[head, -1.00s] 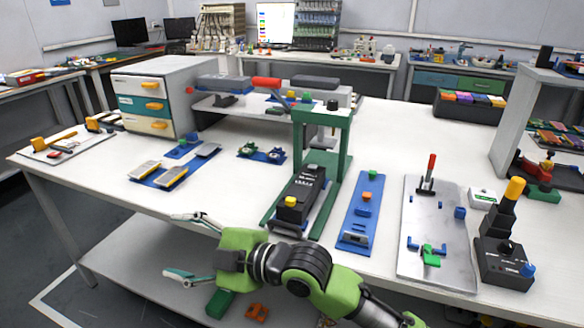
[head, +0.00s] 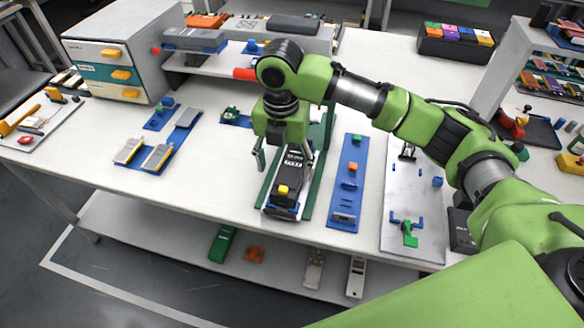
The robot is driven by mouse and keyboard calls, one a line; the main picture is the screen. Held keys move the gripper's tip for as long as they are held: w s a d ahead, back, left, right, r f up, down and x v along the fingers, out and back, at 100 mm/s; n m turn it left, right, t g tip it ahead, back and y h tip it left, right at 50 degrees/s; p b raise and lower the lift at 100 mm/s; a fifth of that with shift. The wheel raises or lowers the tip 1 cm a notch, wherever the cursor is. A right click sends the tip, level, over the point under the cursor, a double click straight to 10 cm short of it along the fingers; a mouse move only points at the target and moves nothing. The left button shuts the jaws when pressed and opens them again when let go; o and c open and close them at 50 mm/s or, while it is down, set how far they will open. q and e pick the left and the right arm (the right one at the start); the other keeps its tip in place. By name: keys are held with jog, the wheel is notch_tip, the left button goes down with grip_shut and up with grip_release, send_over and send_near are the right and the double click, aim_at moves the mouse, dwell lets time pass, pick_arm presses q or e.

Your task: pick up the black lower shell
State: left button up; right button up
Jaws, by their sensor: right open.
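A long black shell-like piece (head: 289,176), with pale lettering and a yellow block at its front end, lies in the green press fixture (head: 314,190) at mid-table. I take it for the black lower shell. My right gripper (head: 287,163) points down over its far part. The fingers are open, one on each side of the black piece, and I cannot tell whether they touch it. The gripper's body and arm hide the rear of the piece and most of the press frame. My left gripper is out of view.
A blue strip fixture (head: 343,203) and a grey plate (head: 398,238) stand to the right. Blue trays with pale cells (head: 157,157) lie left. A drawer cabinet (head: 131,55) stands back left. The lower shelf (head: 180,245) holds several parts.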

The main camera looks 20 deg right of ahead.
aim_at(287, 182)
jog(key=f, duration=0.5)
jog(key=shift+w, duration=0.4)
jog(key=f, duration=0.2)
jog(key=d+f+p, duration=0.1)
jog(key=f, duration=0.2)
jog(key=shift+w, duration=0.15)
jog(key=c, duration=1.2)
